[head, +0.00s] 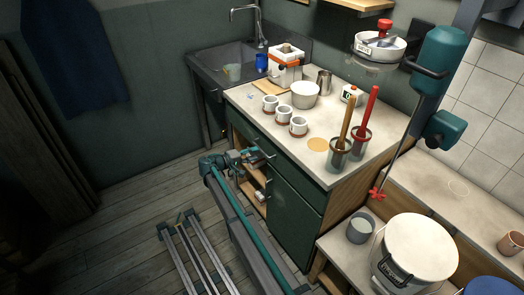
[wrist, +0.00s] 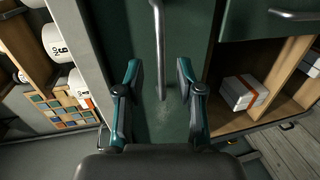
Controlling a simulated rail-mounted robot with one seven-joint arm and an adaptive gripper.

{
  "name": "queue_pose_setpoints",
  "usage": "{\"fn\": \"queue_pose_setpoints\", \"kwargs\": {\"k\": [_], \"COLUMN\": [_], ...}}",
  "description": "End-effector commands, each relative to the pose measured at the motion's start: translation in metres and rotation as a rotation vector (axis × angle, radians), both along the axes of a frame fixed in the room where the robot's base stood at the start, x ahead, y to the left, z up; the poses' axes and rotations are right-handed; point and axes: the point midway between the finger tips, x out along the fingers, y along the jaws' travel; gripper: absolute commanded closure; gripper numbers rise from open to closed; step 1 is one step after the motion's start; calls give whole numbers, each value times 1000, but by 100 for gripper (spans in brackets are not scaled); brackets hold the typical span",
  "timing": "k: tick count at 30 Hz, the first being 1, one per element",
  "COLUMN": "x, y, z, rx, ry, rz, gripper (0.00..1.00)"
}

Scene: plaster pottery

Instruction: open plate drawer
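The dark green cabinet (head: 297,199) under the counter has drawer fronts and a door; which front is the plate drawer I cannot tell. In the wrist view a green front (wrist: 205,30) carries a vertical metal bar handle (wrist: 158,45). My gripper (wrist: 158,75) is open, with its two teal fingers on either side of the handle's line. Nothing shows between the fingers except the handle and the green front; I cannot tell whether they touch it. In the head view my gripper (head: 258,157) is at the cabinet's front, below the counter edge.
Another green front with a bar handle (wrist: 296,15) and a shelf with white boxes (wrist: 240,92) are at right in the wrist view. White jars (wrist: 60,45) stand at left. Cups (head: 283,115) and tool holders (head: 345,150) stand on the counter (head: 240,98). The floor (head: 110,190) at left is clear.

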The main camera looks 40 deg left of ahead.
Motion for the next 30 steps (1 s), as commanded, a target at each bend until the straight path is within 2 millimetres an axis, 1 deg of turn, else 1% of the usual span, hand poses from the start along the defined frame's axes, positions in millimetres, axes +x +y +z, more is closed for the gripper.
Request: {"fn": "queue_pose_setpoints", "kwargs": {"k": [1,3,6,10,15,23,27,30], "x": [9,21,34,46,53,54,54,53], "y": [-2,-5,-9,-13,-16,-16,-16,-16], "z": [0,-3,-6,-9,-12,-13,-13,-13], "rx": [-1,-2,-2,-2,-2,-2,-2,-2], "ry": [0,1,1,2,2,2,2,2], "rz": [-1,-1,-1,0,0,0,0,0], "gripper": [63,63,63,63,63,63,86,100]}}
